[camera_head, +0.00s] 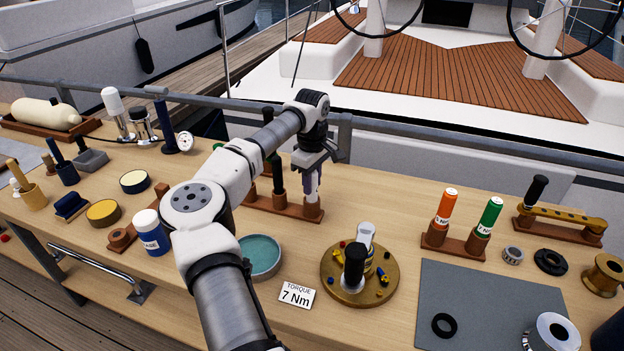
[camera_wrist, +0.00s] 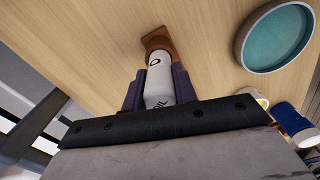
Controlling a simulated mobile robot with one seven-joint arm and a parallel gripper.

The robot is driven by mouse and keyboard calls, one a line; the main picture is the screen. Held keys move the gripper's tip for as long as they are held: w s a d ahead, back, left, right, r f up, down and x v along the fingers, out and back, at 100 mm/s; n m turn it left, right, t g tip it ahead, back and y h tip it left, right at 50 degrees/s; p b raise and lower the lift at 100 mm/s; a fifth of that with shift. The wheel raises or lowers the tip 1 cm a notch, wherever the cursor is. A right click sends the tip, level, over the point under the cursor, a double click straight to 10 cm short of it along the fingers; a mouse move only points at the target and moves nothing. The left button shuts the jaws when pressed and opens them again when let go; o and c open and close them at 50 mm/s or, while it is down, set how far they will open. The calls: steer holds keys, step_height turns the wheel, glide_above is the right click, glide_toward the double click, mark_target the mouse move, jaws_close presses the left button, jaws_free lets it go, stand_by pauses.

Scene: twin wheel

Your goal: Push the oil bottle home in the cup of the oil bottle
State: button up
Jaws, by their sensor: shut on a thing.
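My gripper (camera_head: 313,180) points down over the right end of a brown rack (camera_head: 262,206). In the wrist view its purple fingers (camera_wrist: 158,88) are shut on the white oil bottle (camera_wrist: 155,82), one on each side. The bottle's dark lettering shows between them. The bottle's far end meets the brown cup (camera_wrist: 158,38), which also shows in the head view (camera_head: 311,206). The bottle looks in line with the cup. How deep it sits cannot be told. In the head view the fingers hide most of the bottle.
Dark green-handled tools (camera_head: 277,178) stand in the rack just left of my gripper. A teal round dish (camera_head: 260,256) and a brass disc (camera_head: 337,284) with small parts lie in front. An orange tube (camera_head: 445,206) and a green tube (camera_head: 488,218) stand to the right. A rail runs behind.

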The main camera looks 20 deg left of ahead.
steer(key=shift+f, duration=0.25)
steer(key=o, duration=1.1)
step_height(320, 180, up, 14)
steer(key=b, duration=0.3)
steer(key=shift+f, duration=0.15)
